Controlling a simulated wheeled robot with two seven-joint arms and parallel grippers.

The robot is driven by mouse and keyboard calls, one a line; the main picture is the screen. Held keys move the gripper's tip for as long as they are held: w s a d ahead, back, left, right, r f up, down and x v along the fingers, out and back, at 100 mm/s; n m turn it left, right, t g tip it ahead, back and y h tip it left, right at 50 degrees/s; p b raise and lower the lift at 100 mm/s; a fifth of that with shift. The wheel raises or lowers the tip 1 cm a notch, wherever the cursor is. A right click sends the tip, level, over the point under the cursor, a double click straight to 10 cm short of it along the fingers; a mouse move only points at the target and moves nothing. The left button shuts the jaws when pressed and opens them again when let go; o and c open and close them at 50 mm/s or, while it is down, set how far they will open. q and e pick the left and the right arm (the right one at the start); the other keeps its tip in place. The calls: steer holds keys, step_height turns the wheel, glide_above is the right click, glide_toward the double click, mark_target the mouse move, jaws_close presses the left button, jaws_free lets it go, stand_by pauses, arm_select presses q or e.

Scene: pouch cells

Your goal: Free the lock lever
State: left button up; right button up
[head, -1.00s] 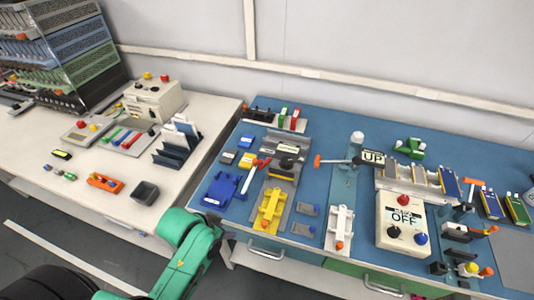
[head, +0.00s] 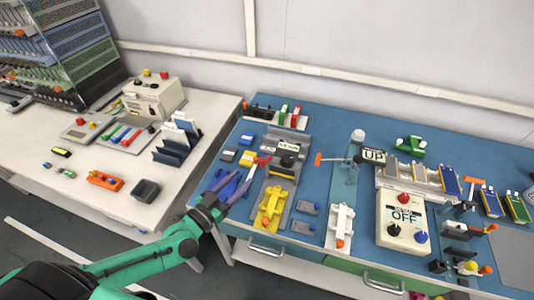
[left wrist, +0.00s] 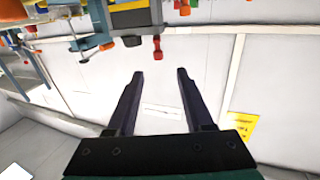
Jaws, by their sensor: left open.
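My left gripper (head: 238,180) is open and empty, above the left front part of the blue bench. In the left wrist view its two dark fingers (left wrist: 160,74) stand apart with nothing between them. It partly covers a blue fixture (head: 229,188) in the head view. A small red lever (head: 263,161) shows just beyond the fingers, beside a grey fixture (head: 275,190) with a yellow clamp (head: 271,204). I cannot tell for sure which part is the lock lever. A lever with an orange end (head: 318,159) lies further right. The right gripper is not in view.
A white control box (head: 402,222) reading OFF and an UP sign (head: 373,155) stand to the right. A white holder (head: 341,224) is at the front edge. A pale table (head: 100,205) with a beige machine (head: 153,97) is at the left, across a gap.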

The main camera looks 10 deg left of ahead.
mark_target(267, 160)
arm_select(q)
steer(key=x, duration=1.3)
steer(key=shift+d+p, duration=0.3)
steer(key=shift+p, duration=0.1)
jaws_close()
